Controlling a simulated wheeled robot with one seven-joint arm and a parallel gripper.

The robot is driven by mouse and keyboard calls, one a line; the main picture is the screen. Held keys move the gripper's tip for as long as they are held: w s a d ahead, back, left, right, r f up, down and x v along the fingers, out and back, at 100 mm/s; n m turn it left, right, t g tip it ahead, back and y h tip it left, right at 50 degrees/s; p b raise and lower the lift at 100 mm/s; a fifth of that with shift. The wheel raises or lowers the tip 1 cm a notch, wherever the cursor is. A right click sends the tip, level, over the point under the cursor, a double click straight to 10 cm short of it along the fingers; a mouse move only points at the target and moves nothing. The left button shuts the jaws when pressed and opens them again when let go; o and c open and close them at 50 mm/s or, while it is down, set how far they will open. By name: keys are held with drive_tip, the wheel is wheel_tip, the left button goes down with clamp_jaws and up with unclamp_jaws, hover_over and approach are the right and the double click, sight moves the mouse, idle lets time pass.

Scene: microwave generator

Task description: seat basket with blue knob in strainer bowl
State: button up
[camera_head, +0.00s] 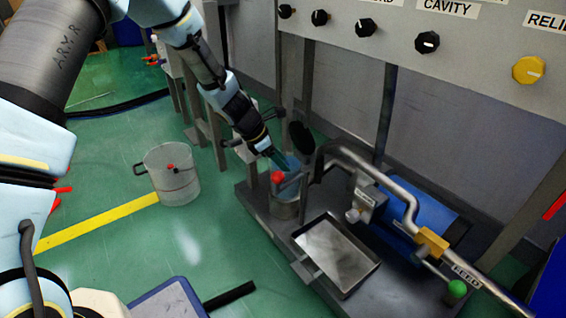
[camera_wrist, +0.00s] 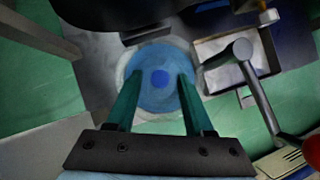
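The basket is a round blue disc (camera_wrist: 144,91) with a darker blue knob (camera_wrist: 160,78) at its centre in the wrist view. A pale ring, seemingly the strainer bowl's rim (camera_wrist: 122,72), surrounds it. I cannot tell how deep or level the basket sits. In the head view the grey cylindrical strainer bowl (camera_head: 285,210) stands at the platform's left end, with blue showing at its top. My gripper (camera_wrist: 162,74) points down over the basket, its green fingers apart on either side of the knob, not touching it. It also shows above the bowl in the head view (camera_head: 286,164).
A red knob (camera_head: 278,177) is at the bowl's front and a black round lid (camera_head: 302,137) stands behind. A metal tray (camera_head: 335,255) and a bent pipe (camera_head: 385,180) lie to the right. A clear bucket (camera_head: 172,185) stands on the floor at left.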

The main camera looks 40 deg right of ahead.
drive_tip(key=shift+o, duration=0.2)
drive_tip(key=shift+r, duration=0.15)
drive_tip(key=p+v, duration=0.5)
drive_tip(key=v, duration=0.7)
drive_tip(key=w+a+r+m+t+y, duration=0.1)
drive_tip(key=w+a+r+m, duration=0.1)
drive_tip(key=a, duration=0.6)
drive_tip(key=w+a+r+m+t+y, duration=0.1)
drive_tip(key=w+a+r+m, duration=0.15)
drive_tip(key=a, duration=0.45)
drive_tip(key=w+a+r+m+t+y, duration=0.1)
drive_tip(key=a+r+m, duration=0.15)
drive_tip(key=a, duration=0.55)
drive_tip(key=s+a+r+m+y, duration=0.1)
drive_tip(key=s+a+r+m, duration=0.1)
drive_tip(key=a, duration=0.8)
drive_tip(key=s+a+r+m+t+y, duration=0.1)
drive_tip(key=s+a+m, duration=0.2)
drive_tip(key=a, duration=0.7)
drive_tip(key=shift+r+m+y, duration=0.4)
drive_tip(key=shift+m, duration=0.6)
